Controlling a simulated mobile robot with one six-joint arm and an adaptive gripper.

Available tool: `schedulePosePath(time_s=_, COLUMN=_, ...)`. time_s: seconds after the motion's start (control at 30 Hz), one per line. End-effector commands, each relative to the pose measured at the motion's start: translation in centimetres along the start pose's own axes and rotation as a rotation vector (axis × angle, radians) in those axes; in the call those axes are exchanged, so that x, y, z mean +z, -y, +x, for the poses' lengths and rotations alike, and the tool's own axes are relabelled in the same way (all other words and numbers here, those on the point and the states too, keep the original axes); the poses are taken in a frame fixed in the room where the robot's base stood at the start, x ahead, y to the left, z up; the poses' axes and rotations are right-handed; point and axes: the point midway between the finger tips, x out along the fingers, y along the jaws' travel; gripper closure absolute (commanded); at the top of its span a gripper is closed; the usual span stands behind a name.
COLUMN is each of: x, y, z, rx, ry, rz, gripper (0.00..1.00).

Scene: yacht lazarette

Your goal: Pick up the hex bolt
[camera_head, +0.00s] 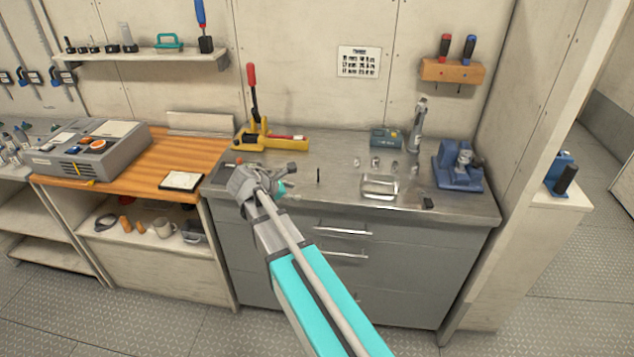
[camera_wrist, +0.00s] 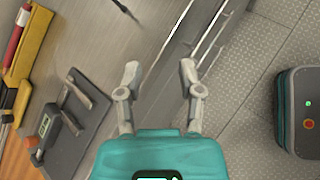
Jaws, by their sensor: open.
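Several small metal parts (camera_head: 376,162) stand on the steel worktop beside a shallow metal tray in the head view. They are too small to tell which one is the hex bolt. My gripper (camera_wrist: 161,73) is open and empty in the wrist view, its two fingers apart with the drawer front and handles of the bench below them. In the head view it is over the left front part of the worktop, left of the small parts and well apart from them. No hex bolt can be made out in the wrist view.
The worktop (camera_head: 335,195) also holds the metal tray (camera_head: 380,194), a blue vise (camera_head: 458,172), a teal-grey device (camera_head: 385,138) and a yellow tool (camera_head: 290,146) with a red handle. A thin dark upright piece (camera_head: 318,175) stands between my gripper and the tray.

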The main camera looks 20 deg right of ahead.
Motion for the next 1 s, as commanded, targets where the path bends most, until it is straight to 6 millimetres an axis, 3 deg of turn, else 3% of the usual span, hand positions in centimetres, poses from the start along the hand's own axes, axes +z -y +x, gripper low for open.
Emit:
schedulePosePath(time_s=0.1, x=0.1, y=-2.5, z=0.4, rx=0.048, ry=0.099, rz=-0.178, gripper=0.52)
schedulePosePath(time_s=0.3, x=0.8, y=-4.7, z=0.2, rx=0.08, ry=0.211, rz=-0.369, gripper=0.52)
schedulePosePath(time_s=0.77, x=1.0, y=-5.2, z=0.0, rx=0.086, ry=0.24, rz=-0.42, gripper=0.52)
schedulePosePath(time_s=1.0, x=1.1, y=-5.4, z=1.2, rx=0.085, ry=0.24, rz=-0.419, gripper=0.52)
